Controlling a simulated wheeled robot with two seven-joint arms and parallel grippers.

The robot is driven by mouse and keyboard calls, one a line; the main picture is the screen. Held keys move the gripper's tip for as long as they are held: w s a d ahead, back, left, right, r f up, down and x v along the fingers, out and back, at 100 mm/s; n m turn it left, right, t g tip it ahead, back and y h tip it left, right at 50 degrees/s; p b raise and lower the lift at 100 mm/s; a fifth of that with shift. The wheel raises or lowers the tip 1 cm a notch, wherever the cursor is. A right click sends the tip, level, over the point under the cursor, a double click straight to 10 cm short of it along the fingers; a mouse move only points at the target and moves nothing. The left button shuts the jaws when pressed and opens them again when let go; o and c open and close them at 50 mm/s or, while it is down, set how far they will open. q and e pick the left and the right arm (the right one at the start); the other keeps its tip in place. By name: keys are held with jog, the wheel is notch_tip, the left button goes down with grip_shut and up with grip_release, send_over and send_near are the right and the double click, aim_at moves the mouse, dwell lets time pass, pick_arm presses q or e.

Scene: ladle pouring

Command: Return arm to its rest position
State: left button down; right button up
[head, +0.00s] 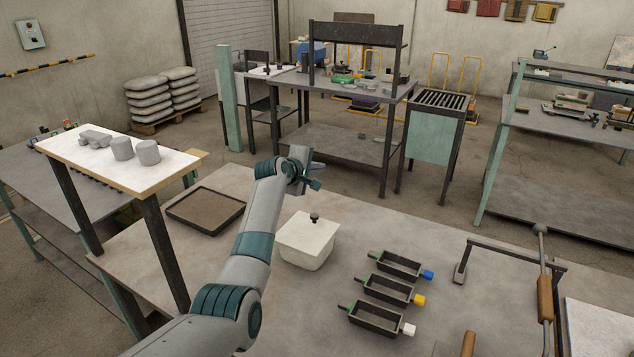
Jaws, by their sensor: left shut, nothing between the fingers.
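My left arm reaches in from the bottom left, over the near table (250,185). Its gripper (316,180) is small in view, raised near the table's far edge. It is shut and empty, apart from the objects on the table. My right gripper is not in view. A white lidded pot (306,252) with a dark knob stands just right of my left forearm. Three dark moulds, with a blue end (400,262), a yellow end (388,288) and a white end (372,318), lie right of the pot. A brown-handled tool (545,297) leans on a dark stand (500,252) at the right.
A dark shallow tray (205,208) lies left of my arm. A raised white-topped stand (105,168) holds grey cylinders (122,149). Another wooden handle (468,344) shows at the bottom edge. A workbench (345,88) stands beyond the table, across open floor.

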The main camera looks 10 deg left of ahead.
pick_arm(q)
jog(key=shift+r, duration=0.3)
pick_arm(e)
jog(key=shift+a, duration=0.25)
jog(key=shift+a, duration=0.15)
pick_arm(q)
jog(key=shift+r, duration=0.1)
